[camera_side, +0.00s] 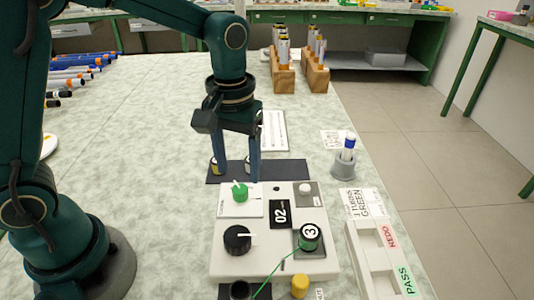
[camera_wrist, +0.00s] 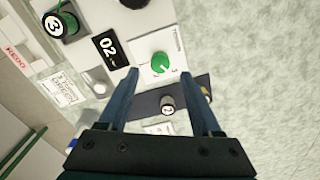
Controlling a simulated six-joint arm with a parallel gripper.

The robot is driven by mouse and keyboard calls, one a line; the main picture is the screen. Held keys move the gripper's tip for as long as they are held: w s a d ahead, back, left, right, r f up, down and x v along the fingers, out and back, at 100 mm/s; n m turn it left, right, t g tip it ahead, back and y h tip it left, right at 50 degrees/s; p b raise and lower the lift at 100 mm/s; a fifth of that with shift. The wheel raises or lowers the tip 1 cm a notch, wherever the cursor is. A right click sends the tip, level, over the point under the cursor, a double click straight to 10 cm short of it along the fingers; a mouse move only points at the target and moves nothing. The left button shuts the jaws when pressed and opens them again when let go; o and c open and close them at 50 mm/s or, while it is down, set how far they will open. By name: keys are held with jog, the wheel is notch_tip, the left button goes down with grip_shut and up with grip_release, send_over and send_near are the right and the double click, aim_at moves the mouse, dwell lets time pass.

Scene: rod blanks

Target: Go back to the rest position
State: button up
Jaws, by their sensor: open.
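My gripper (camera_side: 235,172) is open, its two fingers pointing down over a dark strip (camera_side: 288,171) behind the white panel. In the wrist view, the fingers (camera_wrist: 162,80) are spread with nothing held between them. A short rod with a "2" on its end (camera_wrist: 167,104) stands on the dark strip, seen between the fingers and apart from them.
The white panel (camera_side: 228,262) carries a green knob (camera_side: 240,190), black knob (camera_side: 237,239) and "02" display (camera_side: 281,213). At right are a grey cup with a blue-topped rod (camera_side: 348,150) and a REDO/PASS tray (camera_side: 362,262). Wooden racks (camera_side: 284,78) stand behind; several rods lie far left.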

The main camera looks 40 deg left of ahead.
jog(key=shift+r, duration=0.2)
jog(key=shift+r, duration=0.25)
jog(key=s+a+r+m+t, duration=0.1)
jog(key=s+r+m+t, duration=0.1)
jog(key=s, duration=0.3)
jog(key=s+a+r+m+t, duration=0.2)
jog(key=s+r+t, duration=0.1)
jog(key=s, duration=0.3)
jog(key=shift+s+r+t, duration=0.3)
jog(key=shift+a, duration=0.1)
dwell(0.4)
jog(key=shift+c, duration=0.3)
